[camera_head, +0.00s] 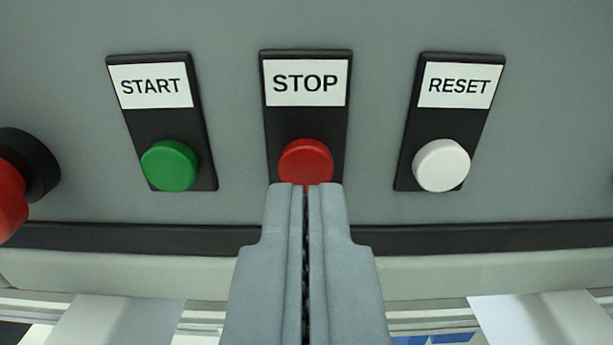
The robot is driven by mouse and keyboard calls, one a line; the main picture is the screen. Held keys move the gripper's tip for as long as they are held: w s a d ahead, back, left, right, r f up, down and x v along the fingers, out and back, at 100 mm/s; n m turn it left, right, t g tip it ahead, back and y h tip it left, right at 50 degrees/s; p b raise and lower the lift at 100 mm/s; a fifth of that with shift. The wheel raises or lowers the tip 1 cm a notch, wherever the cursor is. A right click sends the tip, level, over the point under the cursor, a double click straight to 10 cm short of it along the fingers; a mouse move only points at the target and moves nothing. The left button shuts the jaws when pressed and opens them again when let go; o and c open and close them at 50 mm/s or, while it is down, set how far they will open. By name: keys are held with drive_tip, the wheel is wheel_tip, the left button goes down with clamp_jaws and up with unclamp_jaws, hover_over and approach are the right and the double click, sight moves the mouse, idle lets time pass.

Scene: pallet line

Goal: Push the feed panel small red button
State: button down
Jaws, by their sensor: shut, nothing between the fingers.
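The small red button (306,160) sits on a black plate labelled STOP (306,83) in the middle of a grey panel (235,125). My gripper (306,187) is shut and empty, with its two grey fingers side by side. The fingertips lie just below the red button in the picture and overlap its lower edge. I cannot tell whether they touch it.
A green START button (169,165) is to the left and a white RESET button (441,165) to the right. A larger red knob (12,200) with a black collar is cut off at the left edge. A dark strip (150,238) runs below the panel.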

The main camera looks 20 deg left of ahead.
drive_tip(key=shift+v, duration=1.45)
drive_tip(key=s+d+f+m+h, duration=0.1)
drive_tip(key=s+d+f, duration=0.1)
drive_tip(key=s+d, duration=0.55)
drive_tip(key=s+d+f+h, duration=0.15)
drive_tip(key=s+d, duration=0.25)
drive_tip(key=s, duration=0.6)
drive_tip(key=s+d+f+m, duration=0.1)
drive_tip(key=s+d+f, duration=0.1)
drive_tip(key=s+d, duration=0.45)
drive_tip(key=s+d+f+h, duration=0.1)
drive_tip(key=s+d+f, duration=0.2)
drive_tip(key=s+f, duration=0.6)
drive_tip(key=s+d+f+m+h, duration=0.1)
drive_tip(key=s+d+f, duration=0.2)
drive_tip(key=s+f, duration=0.6)
drive_tip(key=s, duration=0.7)
drive_tip(key=shift+d+f, duration=0.3)
